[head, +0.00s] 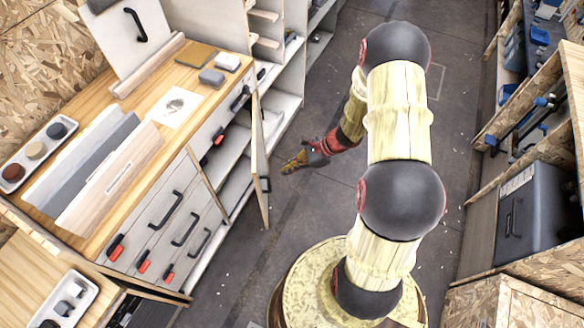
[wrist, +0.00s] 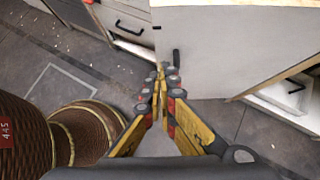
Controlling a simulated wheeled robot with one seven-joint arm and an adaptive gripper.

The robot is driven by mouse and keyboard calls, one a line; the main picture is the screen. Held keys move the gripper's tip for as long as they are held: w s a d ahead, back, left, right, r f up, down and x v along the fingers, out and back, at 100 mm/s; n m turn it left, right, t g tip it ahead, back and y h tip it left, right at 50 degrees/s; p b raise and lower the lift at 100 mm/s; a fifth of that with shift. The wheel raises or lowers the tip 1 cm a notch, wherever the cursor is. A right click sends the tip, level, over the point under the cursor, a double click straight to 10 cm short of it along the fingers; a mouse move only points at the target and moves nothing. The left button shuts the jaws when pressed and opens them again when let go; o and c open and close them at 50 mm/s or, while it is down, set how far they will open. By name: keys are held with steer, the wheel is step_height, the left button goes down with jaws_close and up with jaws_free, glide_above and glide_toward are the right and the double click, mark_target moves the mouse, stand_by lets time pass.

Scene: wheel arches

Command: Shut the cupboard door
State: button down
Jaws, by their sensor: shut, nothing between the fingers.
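The cupboard door (head: 258,155) stands open, swung out from the cabinet and seen nearly edge-on in the head view. Its dark handle (head: 265,184) is on the outer face, near the free edge. In the wrist view the door is a broad pale panel (wrist: 225,45), with the handle (wrist: 176,58) just beyond the fingertips. My gripper (head: 287,166) is to the right of the door in the head view. In the wrist view my gripper (wrist: 160,75) is shut and empty, its tips close to the handle; I cannot tell whether they touch.
The cabinet's wooden worktop (head: 100,115) holds boards, a tray and small blocks. Drawers with dark handles (head: 185,229) are below it. Open shelves (head: 232,186) show behind the door. Grey floor (head: 310,205) is clear around my gripper. A workbench (head: 540,110) stands at the right.

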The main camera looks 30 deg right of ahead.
steer(key=w+a+f+b, duration=0.2)
steer(key=w+a+f, duration=0.1)
steer(key=a, duration=0.3)
steer(key=shift+a+f+b, duration=0.2)
steer(key=shift+a+b, duration=0.1)
steer(key=shift+a, duration=0.1)
